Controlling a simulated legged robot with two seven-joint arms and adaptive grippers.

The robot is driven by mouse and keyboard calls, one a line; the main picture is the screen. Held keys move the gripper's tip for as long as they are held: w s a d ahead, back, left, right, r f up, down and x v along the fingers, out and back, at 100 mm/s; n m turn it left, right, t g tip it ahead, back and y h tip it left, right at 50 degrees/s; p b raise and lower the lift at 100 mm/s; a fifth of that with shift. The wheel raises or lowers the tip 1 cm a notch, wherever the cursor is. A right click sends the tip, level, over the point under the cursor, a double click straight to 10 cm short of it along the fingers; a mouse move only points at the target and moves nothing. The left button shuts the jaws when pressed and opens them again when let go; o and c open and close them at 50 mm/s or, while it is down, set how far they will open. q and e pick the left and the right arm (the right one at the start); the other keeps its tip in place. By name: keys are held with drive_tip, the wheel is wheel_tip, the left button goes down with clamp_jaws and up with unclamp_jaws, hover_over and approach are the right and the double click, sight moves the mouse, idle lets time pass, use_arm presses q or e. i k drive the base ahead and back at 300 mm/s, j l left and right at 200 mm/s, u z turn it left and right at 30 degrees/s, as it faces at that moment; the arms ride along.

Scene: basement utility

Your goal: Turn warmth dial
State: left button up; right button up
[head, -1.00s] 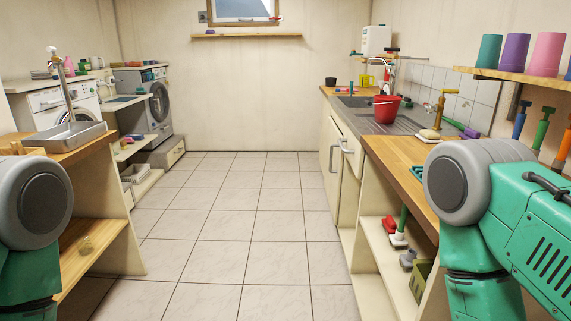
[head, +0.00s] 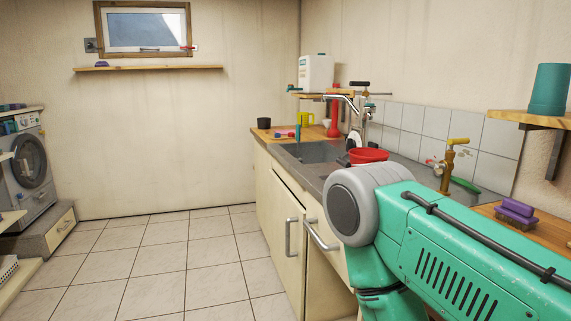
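I cannot make out a warmth dial clearly in the head view. A white boxy unit (head: 316,72) stands against the back right corner above the sink, with small coloured parts below it, too small to tell. A washing machine (head: 31,160) at the far left has a control panel (head: 22,123) along its top, and its controls are too small to read. My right arm fills the lower right, but its gripper is out of view. My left arm and gripper are out of view.
The counter with a sink (head: 312,152) runs along the right, with a red bucket (head: 369,155), a brass tap (head: 446,165) and a purple brush (head: 517,212). Cabinet handles (head: 320,236) stick out. The tiled floor (head: 180,265) is clear. A shelf (head: 150,69) hangs under the window.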

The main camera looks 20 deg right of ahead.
sight(351, 144)
drive_tip(key=i, duration=1.95)
drive_tip(key=i+z, duration=0.25)
drive_tip(key=i, duration=0.2)
drive_tip(key=i+j+z, duration=0.2)
drive_tip(key=i, duration=0.25)
drive_tip(key=i+j+z, duration=0.25)
drive_tip(key=i, duration=0.2)
